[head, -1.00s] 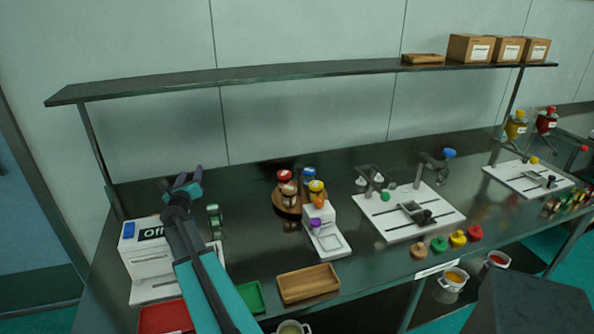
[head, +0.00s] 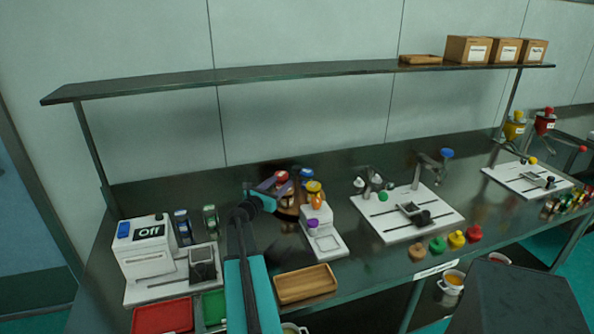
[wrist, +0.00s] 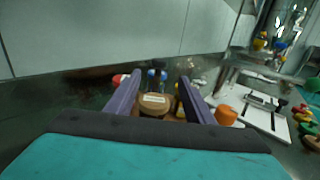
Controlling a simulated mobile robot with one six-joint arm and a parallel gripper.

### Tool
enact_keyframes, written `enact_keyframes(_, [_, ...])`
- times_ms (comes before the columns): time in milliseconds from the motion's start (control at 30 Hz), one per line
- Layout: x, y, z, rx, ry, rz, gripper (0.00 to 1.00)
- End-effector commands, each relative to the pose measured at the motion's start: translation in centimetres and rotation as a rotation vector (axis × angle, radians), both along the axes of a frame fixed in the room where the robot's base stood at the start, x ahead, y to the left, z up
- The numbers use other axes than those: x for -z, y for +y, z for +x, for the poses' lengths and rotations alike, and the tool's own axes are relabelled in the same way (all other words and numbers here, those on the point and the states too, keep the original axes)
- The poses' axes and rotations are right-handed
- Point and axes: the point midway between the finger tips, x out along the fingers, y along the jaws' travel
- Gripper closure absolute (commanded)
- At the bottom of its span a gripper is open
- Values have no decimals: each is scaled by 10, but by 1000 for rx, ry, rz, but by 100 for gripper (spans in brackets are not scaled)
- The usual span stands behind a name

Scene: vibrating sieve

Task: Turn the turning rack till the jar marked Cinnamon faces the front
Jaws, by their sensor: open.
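The turning rack (head: 287,212) is a round wooden stand in the middle of the bench, partly hidden by my gripper. It carries small jars, among them a red-topped jar (head: 281,176), a blue-topped jar (head: 306,173) and a yellow-topped jar (head: 313,187). In the wrist view a brown-topped jar (wrist: 155,103) with a white label shows between the fingers, with the blue-topped jar (wrist: 156,78) behind it. The label is too small to read, so I cannot tell which jar is Cinnamon. My gripper (head: 268,184) is open and empty at the rack's left side; contact cannot be told.
A white device (head: 325,238) with orange and purple knobs stands close at the rack's front right. A white box marked Off (head: 147,250) is at the left. A wooden tray (head: 305,285) lies in front. A shelf (head: 310,75) spans above the back.

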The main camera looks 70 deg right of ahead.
Motion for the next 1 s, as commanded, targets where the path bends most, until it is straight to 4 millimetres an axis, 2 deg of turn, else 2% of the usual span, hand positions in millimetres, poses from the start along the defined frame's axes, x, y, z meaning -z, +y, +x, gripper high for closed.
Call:
enact_keyframes(267, [0, -3, -1, 1, 1, 0, 52])
enact_keyframes(467, [-1, -12, -2, 2, 2, -1, 52])
enact_keyframes(1000, [-2, -68, -11, 2, 2, 0, 52])
